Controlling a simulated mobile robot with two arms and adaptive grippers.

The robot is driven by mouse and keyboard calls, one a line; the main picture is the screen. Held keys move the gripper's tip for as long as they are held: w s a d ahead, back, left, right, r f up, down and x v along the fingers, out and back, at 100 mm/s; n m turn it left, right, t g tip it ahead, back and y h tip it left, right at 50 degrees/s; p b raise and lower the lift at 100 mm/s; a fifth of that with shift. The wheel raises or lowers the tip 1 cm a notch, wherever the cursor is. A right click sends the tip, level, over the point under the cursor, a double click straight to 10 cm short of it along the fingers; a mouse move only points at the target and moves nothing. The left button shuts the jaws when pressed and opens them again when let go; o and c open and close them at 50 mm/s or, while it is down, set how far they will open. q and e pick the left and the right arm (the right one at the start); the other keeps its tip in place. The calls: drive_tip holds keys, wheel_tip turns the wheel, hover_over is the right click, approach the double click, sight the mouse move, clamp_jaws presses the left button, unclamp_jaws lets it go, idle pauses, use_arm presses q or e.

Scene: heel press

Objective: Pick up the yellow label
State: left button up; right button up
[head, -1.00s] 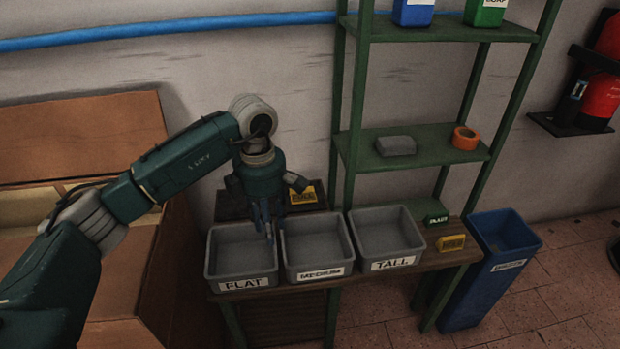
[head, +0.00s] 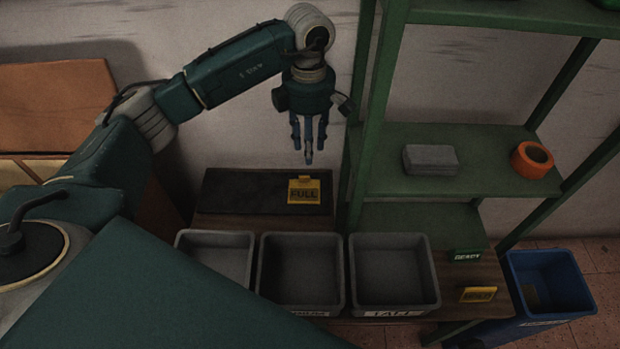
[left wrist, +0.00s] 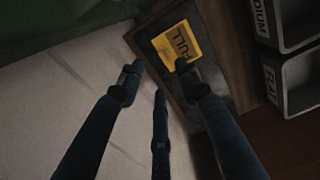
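A yellow label reading FULL (head: 304,190) stands on a dark board behind the grey bins. It also shows in the left wrist view (left wrist: 177,44), close past the fingertips. My left gripper (head: 309,152) points down in the air above the label in the head view. Its fingers are spread and empty in the left wrist view (left wrist: 160,80), and one fingertip overlaps the label's lower edge there; I cannot tell whether they touch. A second yellow label (head: 478,294) is on the bench at the right. My right gripper is not in view.
Three grey bins stand in front: a left bin (head: 216,240), a middle bin (head: 301,239) and a right bin (head: 388,240). A green shelf (head: 440,180) rises at the right with a grey block and orange tape. A green READY sign (head: 467,255) and blue bin (head: 577,308) stand right.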

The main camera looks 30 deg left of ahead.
use_arm(q)
hover_over(304, 179)
drive_tip(key=f, duration=0.4)
drive_tip(key=shift+w+d+b, duration=0.35)
drive_tip(key=shift+d, duration=0.05)
drive_tip(key=shift+w+f, duration=0.1)
drive_tip(key=shift+f, duration=0.6)
drive_tip(key=f, duration=0.2)
drive_tip(key=a+f+b, duration=0.1)
drive_tip(key=f, duration=0.1)
drive_tip(key=shift+f, duration=0.4)
drive_tip(key=shift+r, duration=0.1)
drive_tip(key=c, duration=0.9)
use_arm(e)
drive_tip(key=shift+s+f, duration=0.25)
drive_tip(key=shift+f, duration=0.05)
